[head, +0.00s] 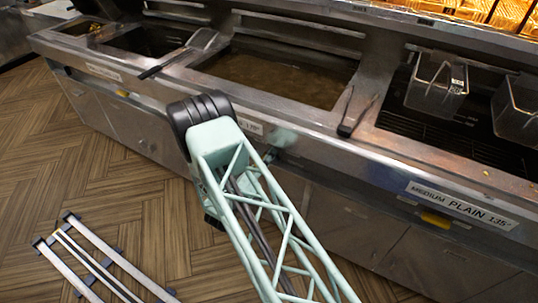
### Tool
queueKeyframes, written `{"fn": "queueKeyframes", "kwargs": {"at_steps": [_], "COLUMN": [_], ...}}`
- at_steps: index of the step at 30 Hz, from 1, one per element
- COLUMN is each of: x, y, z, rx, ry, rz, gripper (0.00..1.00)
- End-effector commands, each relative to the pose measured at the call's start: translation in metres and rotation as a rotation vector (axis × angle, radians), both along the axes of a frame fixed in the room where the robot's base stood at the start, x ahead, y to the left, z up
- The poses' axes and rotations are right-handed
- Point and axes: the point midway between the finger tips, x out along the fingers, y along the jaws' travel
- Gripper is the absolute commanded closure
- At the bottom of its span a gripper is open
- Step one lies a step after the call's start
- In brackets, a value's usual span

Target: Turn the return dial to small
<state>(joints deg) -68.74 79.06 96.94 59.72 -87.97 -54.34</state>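I cannot make out the return dial or its size marks in the head view. The steel front of the frying range (345,160) runs from upper left to lower right, with label plates on it. My mint-green lattice arm crosses the middle and hides part of that front. My gripper does not show, so its fingers and anything in them cannot be seen.
An oil vat (285,75) lies open behind the front edge. Wire baskets (436,88) hang at the right above a dark vat. A label (461,205) reads "MEDIUM PLAIN 135°", with a yellow part (436,220) below it. Wooden floor (130,180) lies left of my arm.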

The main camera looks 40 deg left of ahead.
Motion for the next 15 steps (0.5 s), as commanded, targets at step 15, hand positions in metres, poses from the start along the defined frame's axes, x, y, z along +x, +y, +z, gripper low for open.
{"fn": "queueKeyframes", "kwargs": {"at_steps": [15], "x": [-0.066], "y": [-0.01], "z": [0.0], "rx": [-0.001], "ry": [0.0], "rz": [0.001], "gripper": [0.74]}}
